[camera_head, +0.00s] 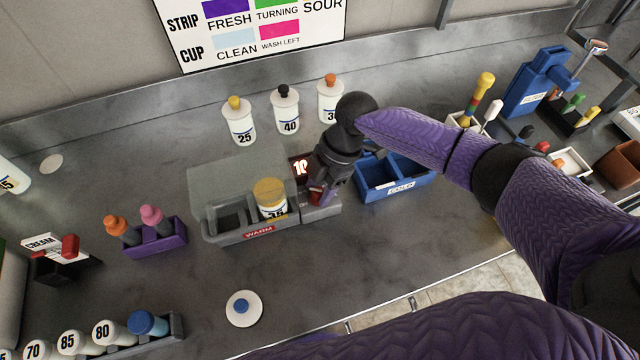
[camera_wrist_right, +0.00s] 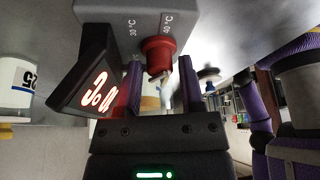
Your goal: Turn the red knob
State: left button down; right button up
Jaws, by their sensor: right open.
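The red knob (camera_head: 315,197) is on the front of the grey warmer (camera_head: 232,175), at its right end. In the wrist view the red knob (camera_wrist_right: 158,55) shows close up, below marks of 30 °C and 40 °C. My right gripper (camera_head: 325,192) is over the warmer's right end and partly hides the knob. In the wrist view my right gripper (camera_wrist_right: 160,82) is open, one finger on each side of the knob. Any contact is unclear. My left gripper is not in view.
A lit red display (camera_wrist_right: 98,92) sits beside the knob. A blue COLD bin (camera_head: 408,183) is close on the right. Several numbered bottles stand behind. The counter in front is mostly clear, with a white disc (camera_head: 243,309).

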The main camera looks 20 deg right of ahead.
jog(key=c, duration=0.6)
grip_shut()
jog(key=shift+r, duration=0.1)
